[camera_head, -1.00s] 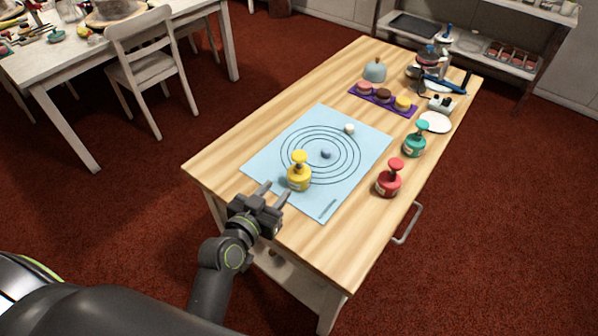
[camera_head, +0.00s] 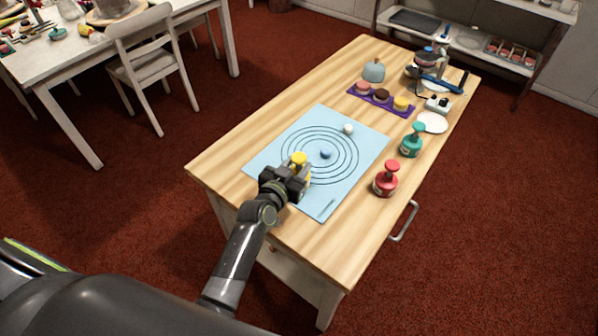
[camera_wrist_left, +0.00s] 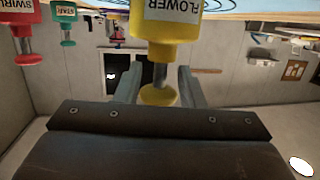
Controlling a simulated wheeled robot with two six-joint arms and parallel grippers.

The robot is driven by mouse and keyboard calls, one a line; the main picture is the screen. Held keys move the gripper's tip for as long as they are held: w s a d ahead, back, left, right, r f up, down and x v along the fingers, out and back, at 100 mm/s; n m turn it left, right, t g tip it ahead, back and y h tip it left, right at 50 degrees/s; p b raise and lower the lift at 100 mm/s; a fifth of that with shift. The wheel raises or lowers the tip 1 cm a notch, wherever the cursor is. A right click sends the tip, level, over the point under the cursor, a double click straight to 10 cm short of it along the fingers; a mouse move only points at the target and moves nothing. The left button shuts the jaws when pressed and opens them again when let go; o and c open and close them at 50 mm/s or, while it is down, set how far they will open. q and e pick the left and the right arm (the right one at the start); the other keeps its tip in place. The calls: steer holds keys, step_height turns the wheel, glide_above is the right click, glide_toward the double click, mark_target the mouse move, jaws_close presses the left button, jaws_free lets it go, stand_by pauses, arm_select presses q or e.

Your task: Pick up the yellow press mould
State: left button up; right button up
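The yellow press mould (camera_head: 299,159) stands on the light blue mat (camera_head: 345,180); in the head view its lower part is mostly hidden by my left gripper (camera_head: 296,177). In the upside-down left wrist view, the yellow press mould (camera_wrist_left: 166,50) shows its "FLOWER" label, stem and round knob. The fingers of my left gripper (camera_wrist_left: 160,85) lie on either side of the stem and knob, apart from each other; their tips are hidden behind the mould body. The gripper looks open around the mould, not clearly touching it. My right gripper is not in view.
A red press mould (camera_head: 386,180) and a green one (camera_head: 412,141) stand right of the mat. A small white ball (camera_head: 348,129) and a blue one (camera_head: 326,154) are on the mat. A purple tray (camera_head: 372,97) with coloured cakes lies behind. The table's near end is clear.

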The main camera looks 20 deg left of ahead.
arm_select(q)
steer(key=shift+x, duration=0.75)
jaws_close()
steer(key=shift+r, duration=0.1)
